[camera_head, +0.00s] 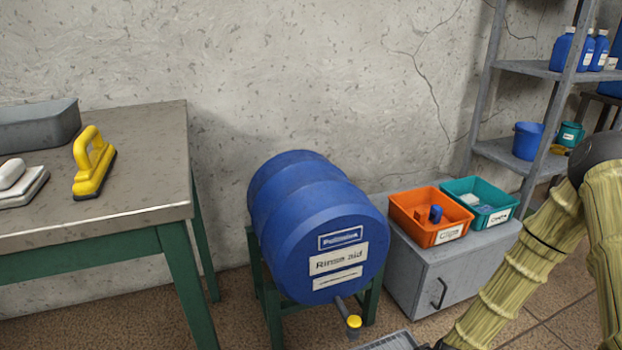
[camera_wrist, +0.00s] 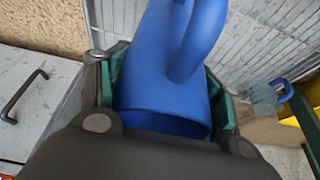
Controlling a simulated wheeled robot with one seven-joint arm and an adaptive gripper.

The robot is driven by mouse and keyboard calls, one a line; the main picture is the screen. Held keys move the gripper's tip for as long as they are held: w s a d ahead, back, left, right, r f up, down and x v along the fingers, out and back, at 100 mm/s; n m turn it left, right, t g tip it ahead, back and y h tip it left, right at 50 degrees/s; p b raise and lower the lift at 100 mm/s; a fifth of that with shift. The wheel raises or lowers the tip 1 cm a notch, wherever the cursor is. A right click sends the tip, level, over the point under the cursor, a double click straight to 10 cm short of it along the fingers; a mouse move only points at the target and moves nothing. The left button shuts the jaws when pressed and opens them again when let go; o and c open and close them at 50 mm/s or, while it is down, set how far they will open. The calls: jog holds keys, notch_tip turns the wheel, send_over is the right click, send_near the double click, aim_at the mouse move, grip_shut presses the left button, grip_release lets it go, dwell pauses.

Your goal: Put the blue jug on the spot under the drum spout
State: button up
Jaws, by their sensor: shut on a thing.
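The blue jug (camera_wrist: 165,70) fills the middle of the wrist view, with its loop handle towards the top. My gripper (camera_wrist: 168,95) is shut on it, with green-padded fingers at both sides of its body. The big blue drum (camera_head: 318,235), labelled "Rinse aid", lies on a green stand in the head view. Its spout (camera_head: 341,306) has a yellow tip and points down at the front. A grey grating (camera_head: 392,342) just shows at the bottom edge. The ground directly under the spout is cut off.
A grey cabinet (camera_head: 455,270) stands right of the drum, with an orange bin (camera_head: 410,226) and a teal bin (camera_head: 503,220) on top. A green-legged table (camera_head: 130,190) is at the left. In the wrist view, a pale wire grid (camera_wrist: 265,45) lies beyond the jug.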

jog(key=w+a+r, duration=0.2)
jog(key=a+r, duration=0.1)
jog(key=r, duration=0.3)
jog(key=w+a+r+m, duration=0.1)
jog(key=w+a+r, duration=0.2)
jog(key=r, duration=0.4)
jog(key=shift+h, duration=0.3)
jog(key=a+r+m, duration=0.1)
jog(key=a+r, duration=0.1)
jog(key=r, duration=0.3)
jog(key=a+r+m, duration=0.1)
jog(key=a+r, duration=0.1)
jog(key=r, duration=0.3)
jog(key=a+r+p, duration=0.1)
jog(key=a+r, duration=0.1)
jog(key=r, duration=0.3)
jog(key=shift+w+m+h, duration=0.2)
jog(key=shift+m+h, duration=0.2)
jog(key=w+p+v, duration=0.1)
jog(key=p+v, duration=0.6)
jog(key=p, duration=0.5)
jog(key=w+r+p+v, duration=0.1)
jog(key=w+p+v, duration=0.1)
jog(key=p+v, duration=0.5)
jog(key=w+r+p+v, duration=0.1)
jog(key=p+v, duration=0.7)
jog(key=p, duration=0.9)
jog(key=shift+w+a, duration=0.2)
jog(key=shift+w, duration=0.3)
jog(key=shift+f, duration=0.1)
